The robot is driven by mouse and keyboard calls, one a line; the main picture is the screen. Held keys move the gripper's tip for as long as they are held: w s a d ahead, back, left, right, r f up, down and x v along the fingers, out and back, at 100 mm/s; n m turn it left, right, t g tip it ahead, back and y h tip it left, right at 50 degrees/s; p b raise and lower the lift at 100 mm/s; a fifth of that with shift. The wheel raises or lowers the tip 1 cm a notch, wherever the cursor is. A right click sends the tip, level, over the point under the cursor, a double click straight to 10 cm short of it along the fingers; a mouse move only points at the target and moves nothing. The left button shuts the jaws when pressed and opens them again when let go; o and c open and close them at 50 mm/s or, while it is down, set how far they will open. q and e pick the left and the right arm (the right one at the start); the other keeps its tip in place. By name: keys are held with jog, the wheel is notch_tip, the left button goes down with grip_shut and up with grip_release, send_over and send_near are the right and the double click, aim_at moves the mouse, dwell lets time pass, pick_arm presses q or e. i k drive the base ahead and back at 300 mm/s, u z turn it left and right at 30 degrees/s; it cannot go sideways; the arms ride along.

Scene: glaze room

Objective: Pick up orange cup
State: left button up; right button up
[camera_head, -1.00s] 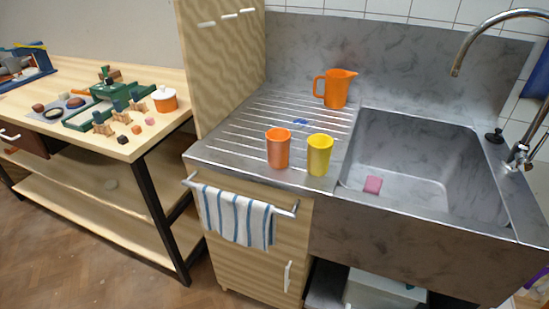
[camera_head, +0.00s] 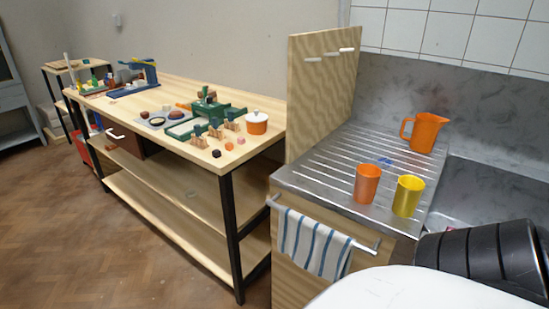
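The orange cup (camera_head: 366,183) stands upright on the ribbed metal draining board (camera_head: 333,163), near its front edge. A yellow cup (camera_head: 408,196) stands just to its right, a small gap apart. An orange jug (camera_head: 425,131) stands behind them at the back of the board. A white and black part of my own arm fills the lower right corner and hides most of the sink. Neither gripper's fingers show in this view.
A wooden panel (camera_head: 318,95) stands at the left edge of the draining board. A striped towel (camera_head: 312,243) hangs on a rail in front. A wooden workbench (camera_head: 268,140) to the left carries several small items and an orange pot (camera_head: 257,122). The floor (camera_head: 130,255) before it is clear.

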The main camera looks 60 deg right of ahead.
aim_at(366, 185)
jog(key=u, duration=0.3)
jog(key=i, duration=1.65)
jog(key=z, duration=3.15)
